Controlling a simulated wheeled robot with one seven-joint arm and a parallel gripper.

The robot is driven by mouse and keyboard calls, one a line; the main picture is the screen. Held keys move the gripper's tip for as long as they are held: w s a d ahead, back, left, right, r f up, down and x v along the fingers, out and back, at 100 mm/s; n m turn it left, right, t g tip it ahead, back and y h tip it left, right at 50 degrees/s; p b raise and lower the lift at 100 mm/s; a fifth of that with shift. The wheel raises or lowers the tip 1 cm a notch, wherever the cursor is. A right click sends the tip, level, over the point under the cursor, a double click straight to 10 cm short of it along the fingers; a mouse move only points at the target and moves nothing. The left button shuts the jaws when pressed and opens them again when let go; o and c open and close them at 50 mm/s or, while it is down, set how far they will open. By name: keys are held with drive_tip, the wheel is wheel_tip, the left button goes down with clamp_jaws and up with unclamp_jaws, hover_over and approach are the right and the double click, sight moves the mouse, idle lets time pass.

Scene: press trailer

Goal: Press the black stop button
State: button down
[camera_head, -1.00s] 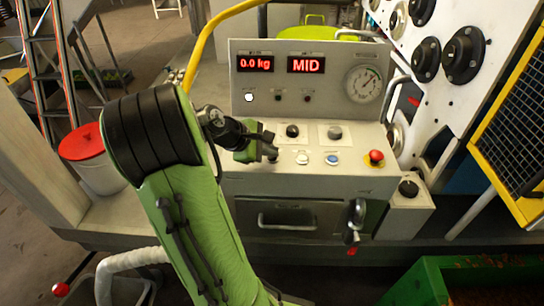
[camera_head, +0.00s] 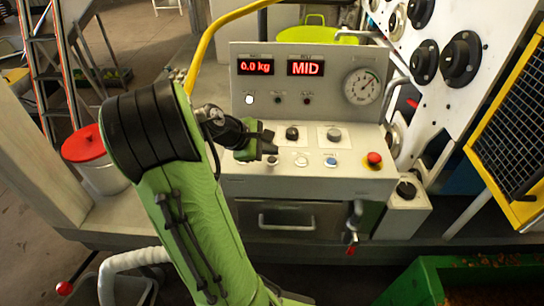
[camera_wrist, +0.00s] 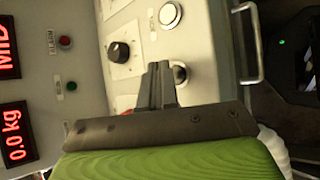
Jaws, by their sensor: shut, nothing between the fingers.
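The black stop button (camera_head: 272,160) sits in the bottom row of the grey console (camera_head: 235,186), at its left end. It also shows in the wrist view as a dark round button in a light ring (camera_wrist: 181,72), just right of the fingertips. My gripper (camera_head: 271,148) is shut and empty, with its fingertips just above and behind the button in the head view. Its dark fingers also show in the wrist view (camera_wrist: 159,66). The fingers look apart from the button, but the exact gap cannot be told.
A white button (camera_head: 301,161), a blue button (camera_head: 331,161) and a red mushroom button (camera_head: 374,159) lie to the right. The displays read 0.0 kg and MID. A lever (camera_head: 355,215) is at the front right.

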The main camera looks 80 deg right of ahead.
sight(269, 161)
wheel_tip(269, 161, up, 5)
drive_tip(key=p, duration=0.5)
drive_tip(key=shift+r+p, duration=0.1)
drive_tip(key=shift+p, duration=0.25)
idle(0.6)
